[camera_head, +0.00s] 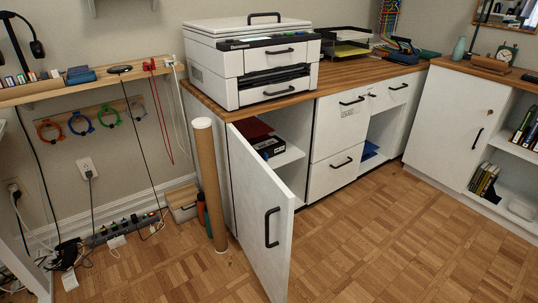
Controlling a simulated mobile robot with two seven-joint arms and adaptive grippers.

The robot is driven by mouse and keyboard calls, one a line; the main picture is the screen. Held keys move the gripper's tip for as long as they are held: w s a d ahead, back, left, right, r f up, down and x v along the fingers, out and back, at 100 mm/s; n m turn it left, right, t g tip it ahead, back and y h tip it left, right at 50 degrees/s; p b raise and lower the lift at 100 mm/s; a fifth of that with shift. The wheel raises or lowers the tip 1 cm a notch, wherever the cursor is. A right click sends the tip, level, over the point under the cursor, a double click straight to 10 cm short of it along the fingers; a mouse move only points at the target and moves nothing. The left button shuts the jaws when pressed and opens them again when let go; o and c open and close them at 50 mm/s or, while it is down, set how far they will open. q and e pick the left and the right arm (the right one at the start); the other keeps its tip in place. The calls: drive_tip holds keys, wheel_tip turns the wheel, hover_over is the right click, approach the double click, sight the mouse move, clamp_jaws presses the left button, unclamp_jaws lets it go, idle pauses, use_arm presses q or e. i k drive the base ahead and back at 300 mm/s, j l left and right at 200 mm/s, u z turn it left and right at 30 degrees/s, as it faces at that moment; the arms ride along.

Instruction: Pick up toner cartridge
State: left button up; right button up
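The cabinet under the printer (250,60) has its white door (258,222) swung open toward the front. On its upper shelf (290,155) lies a black box-like item (268,146) with a pale label, which may be the toner cartridge; I cannot tell for sure. A dark red item (250,128) lies beside and behind it. The open door hides the lower left part of the cabinet. Neither of my grippers shows in the head view.
A tall cardboard tube (209,185) stands left of the open door. A power strip (125,228) and cables lie on the floor at left. The parquet floor (390,240) in front and to the right is clear.

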sight(268, 147)
drive_tip(key=l+z, duration=0.15)
drive_tip(key=z, duration=1.35)
drive_tip(key=i+z, duration=0.1)
drive_tip(key=i, duration=0.65)
drive_tip(key=i+j+z, duration=0.1)
drive_tip(key=i, duration=0.7)
drive_tip(key=i+j+u, duration=0.15)
drive_tip(key=i+u, duration=1.15)
drive_tip(key=u, duration=0.35)
drive_tip(key=i+l+u, duration=0.1)
drive_tip(key=u, duration=0.25)
drive_tip(key=i+u, duration=0.1)
drive_tip(key=u, duration=0.25)
